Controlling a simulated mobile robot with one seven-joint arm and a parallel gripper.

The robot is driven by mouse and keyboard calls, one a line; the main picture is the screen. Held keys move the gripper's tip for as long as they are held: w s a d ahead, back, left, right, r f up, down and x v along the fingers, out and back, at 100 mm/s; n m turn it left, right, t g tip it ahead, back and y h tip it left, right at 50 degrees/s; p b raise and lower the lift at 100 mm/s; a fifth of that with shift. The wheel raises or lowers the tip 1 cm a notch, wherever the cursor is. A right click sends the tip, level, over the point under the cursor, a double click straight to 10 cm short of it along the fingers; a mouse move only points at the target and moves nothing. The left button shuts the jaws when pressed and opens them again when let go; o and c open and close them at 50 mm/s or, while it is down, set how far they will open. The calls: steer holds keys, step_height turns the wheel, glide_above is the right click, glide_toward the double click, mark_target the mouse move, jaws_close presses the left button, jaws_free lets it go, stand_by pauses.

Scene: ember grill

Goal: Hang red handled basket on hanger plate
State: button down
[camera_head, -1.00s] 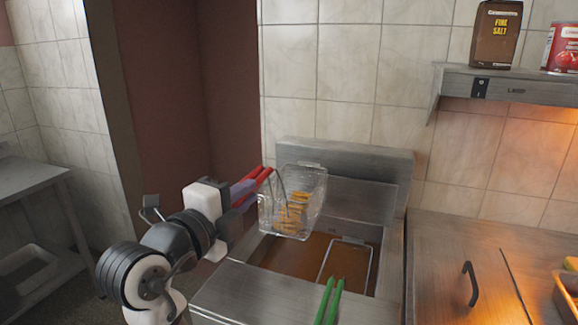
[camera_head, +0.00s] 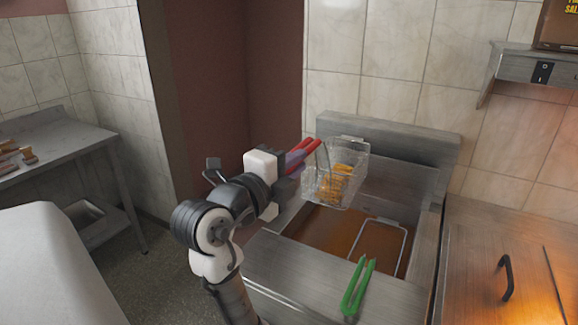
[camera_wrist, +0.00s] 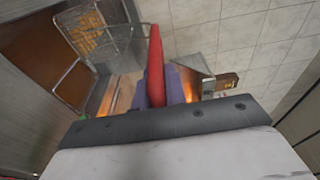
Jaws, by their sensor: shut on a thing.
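The red handled basket (camera_head: 322,184) is a clear wire-mesh basket with golden fries (camera_head: 337,183) inside. It is held up over the fryer's left part, near the back wall, and looks slightly tilted. My gripper (camera_head: 294,162) is shut on its red handle (camera_head: 310,147). In the wrist view the red handle (camera_wrist: 155,65) runs between the purple fingers (camera_wrist: 165,88), and the basket (camera_wrist: 98,38) shows at the upper left. The hanger plate seems to be the metal back panel (camera_head: 400,138) behind the fryer; whether the basket touches it I cannot tell.
The fryer vat (camera_head: 335,228) holds brown oil. A second basket with a green handle (camera_head: 357,287) sits in its right side. A steel table (camera_head: 70,148) stands at left.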

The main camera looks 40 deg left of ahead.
steer(key=shift+w+f+b, duration=0.2)
steer(key=shift+f+b, duration=1.25)
steer(key=shift+b, duration=0.4)
steer(key=shift+f+b, duration=0.65)
steer(key=c, duration=1.4)
jaws_free()
steer(key=shift+o, duration=0.2)
steer(key=shift+f, duration=0.1)
steer(key=s+d+b, duration=0.1)
steer(key=s+b, duration=0.2)
steer(key=s, duration=1)
steer(key=shift+s+d+b, duration=0.2)
steer(key=shift+s+b, duration=0.15)
